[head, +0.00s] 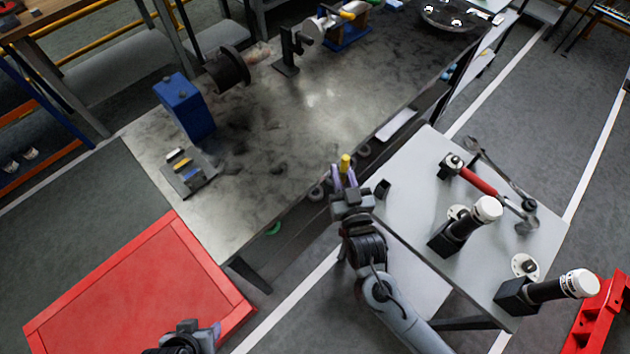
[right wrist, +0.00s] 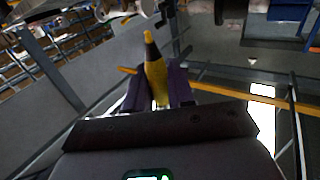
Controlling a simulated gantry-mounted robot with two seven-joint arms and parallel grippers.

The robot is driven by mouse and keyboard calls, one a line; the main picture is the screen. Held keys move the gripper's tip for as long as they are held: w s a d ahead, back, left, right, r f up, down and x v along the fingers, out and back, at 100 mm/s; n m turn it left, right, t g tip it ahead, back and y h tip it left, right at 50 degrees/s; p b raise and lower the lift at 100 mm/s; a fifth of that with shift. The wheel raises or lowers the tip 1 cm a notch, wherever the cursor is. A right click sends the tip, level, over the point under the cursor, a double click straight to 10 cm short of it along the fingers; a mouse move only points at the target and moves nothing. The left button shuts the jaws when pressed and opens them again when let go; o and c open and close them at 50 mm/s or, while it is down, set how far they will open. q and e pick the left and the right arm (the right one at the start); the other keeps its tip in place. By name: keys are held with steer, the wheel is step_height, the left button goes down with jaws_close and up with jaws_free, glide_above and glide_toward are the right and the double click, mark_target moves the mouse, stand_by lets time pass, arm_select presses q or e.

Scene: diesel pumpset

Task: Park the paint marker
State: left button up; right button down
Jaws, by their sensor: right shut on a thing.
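The yellow paint marker (head: 345,161) stands up between the purple fingers of my right gripper (head: 344,178), which is shut on it. In the right wrist view the marker (right wrist: 156,80) shows a yellow body, a dark band and a yellow tip, with a purple finger of the gripper (right wrist: 158,88) on each side. The gripper is over the gap between the large workbench and the grey side table. My left gripper (head: 196,334) is at the bottom edge, by the red surface; its fingers show only partly.
The dark workbench (head: 300,120) carries a small rack (head: 188,172) with coloured pieces, a blue block (head: 184,106) and a black flanged part (head: 228,70). The side table (head: 410,208) holds a small black block (head: 383,188), a red-handled tool (head: 478,182), a wrench (head: 505,180) and two black-and-white cylinders.

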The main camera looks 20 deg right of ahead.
arm_select(q)
steer(key=shift+d+r+p, duration=0.1)
steer(key=shift+r+p, duration=2.4)
steer(key=shift+r, duration=0.4)
arm_select(e)
steer(key=d+r+m+h, duration=0.1)
steer(key=d+r+h, duration=0.1)
steer(key=d, duration=1.1)
steer(key=shift+d+r, duration=0.25)
steer(key=shift+r, duration=0.25)
arm_select(q)
steer(key=shift+r, duration=0.1)
arm_select(e)
steer(key=shift+s, duration=0.1)
